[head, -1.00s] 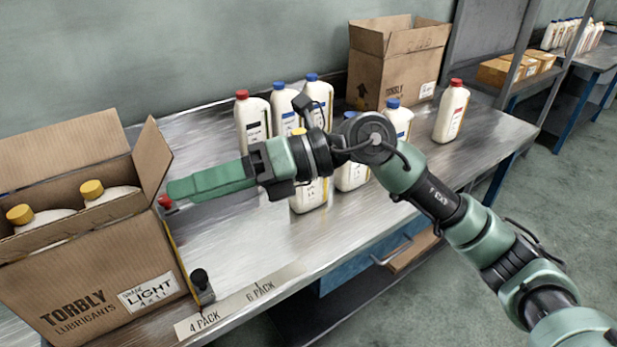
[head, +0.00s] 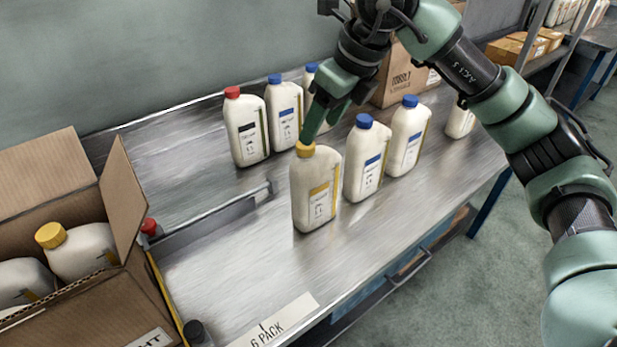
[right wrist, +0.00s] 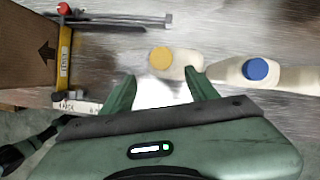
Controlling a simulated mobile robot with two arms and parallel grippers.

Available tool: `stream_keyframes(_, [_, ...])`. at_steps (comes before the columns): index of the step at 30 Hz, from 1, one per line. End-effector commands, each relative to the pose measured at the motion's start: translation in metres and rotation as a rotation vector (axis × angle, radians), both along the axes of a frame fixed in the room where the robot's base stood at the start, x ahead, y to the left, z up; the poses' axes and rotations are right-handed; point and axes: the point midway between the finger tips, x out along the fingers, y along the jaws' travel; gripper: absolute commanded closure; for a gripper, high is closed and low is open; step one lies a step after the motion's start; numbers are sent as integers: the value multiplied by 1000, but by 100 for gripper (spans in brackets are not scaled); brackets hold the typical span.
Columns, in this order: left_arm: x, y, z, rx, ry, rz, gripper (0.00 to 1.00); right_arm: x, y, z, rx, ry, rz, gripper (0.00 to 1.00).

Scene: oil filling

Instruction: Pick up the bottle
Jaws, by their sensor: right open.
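Several white bottles stand upright on the metal bench. The nearest, a yellow-capped bottle (head: 316,195), stands right below my right gripper (head: 321,128) in the head view. In the right wrist view the yellow-capped bottle (right wrist: 183,64) lies just past the fingertips of my right gripper (right wrist: 160,76), which are apart with nothing held between them. In the head view the fingertips overlap the cap, so I cannot tell whether they touch it. Two blue-capped bottles (head: 366,160) (head: 407,138) stand to its right. My left gripper is not in view.
A red-capped bottle (head: 246,130) and blue-capped bottles (head: 285,115) stand behind. An open cardboard box (head: 115,300) with yellow-capped bottles is at left. A metal rail (head: 215,215) lies between. Another box (head: 400,80) is at the back.

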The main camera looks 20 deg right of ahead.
Motion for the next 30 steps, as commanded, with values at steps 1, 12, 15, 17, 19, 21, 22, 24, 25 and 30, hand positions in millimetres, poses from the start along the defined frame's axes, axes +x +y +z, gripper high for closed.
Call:
stream_keyframes(1, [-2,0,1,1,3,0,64,1,0,-4,-2,2,-1,41])
stream_keyframes(12, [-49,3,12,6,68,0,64,23,8,-43,-1,7,-1,41])
stream_keyframes(15, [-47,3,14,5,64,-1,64,29,12,-57,0,6,0,41])
stream_keyframes(17, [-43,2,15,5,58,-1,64,31,13,-62,0,3,1,41])
stream_keyframes(19, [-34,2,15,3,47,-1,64,33,14,-66,0,2,0,41])
stream_keyframes(21, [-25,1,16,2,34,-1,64,33,14,-68,0,1,0,41])
stream_keyframes(22, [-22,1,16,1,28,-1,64,33,14,-68,-1,1,0,41])
stream_keyframes(24, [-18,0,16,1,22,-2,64,33,14,-68,-1,1,0,41])
stream_keyframes(25, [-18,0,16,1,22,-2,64,33,14,-68,-1,1,0,41])
stream_keyframes(30, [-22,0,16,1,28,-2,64,33,14,-68,0,1,0,80])
